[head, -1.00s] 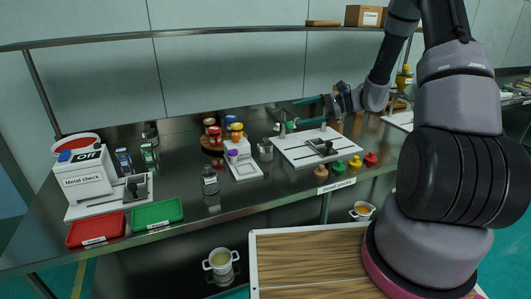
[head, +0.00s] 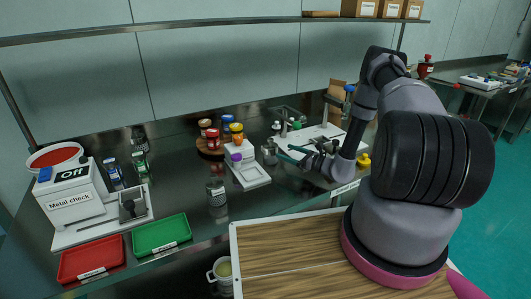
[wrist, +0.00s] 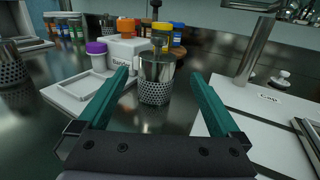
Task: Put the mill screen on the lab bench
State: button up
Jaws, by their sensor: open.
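A silvery metal cylinder with a perforated lower wall, which looks like a mill screen (wrist: 156,88), stands upright on the dark lab bench (wrist: 52,145). In the head view this mill screen (head: 269,153) is just left of my gripper (head: 287,154). In the wrist view my open, empty gripper (wrist: 160,76) points at it, with one green finger on each side of the line to it. Whether the fingertips reach around it, I cannot tell. A second perforated cylinder (head: 217,193) stands nearer the front edge, also at the left in the wrist view (wrist: 12,72).
A white board with a tap (head: 316,135) lies right. The metal check box (head: 72,192) and red tray (head: 91,258) and green tray (head: 160,234) are far left.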

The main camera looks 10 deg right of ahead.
aim_at(270, 147)
jog(key=x, duration=0.3)
jog(key=shift+w+a, duration=0.25)
jog(key=shift+a, duration=0.05)
jog(key=shift+f+x, duration=0.15)
jog(key=shift+x, duration=1.2)
jog(key=shift+f+x, duration=0.15)
jog(key=shift+x, duration=1.15)
jog(key=shift+s+a, duration=0.1)
grip_shut()
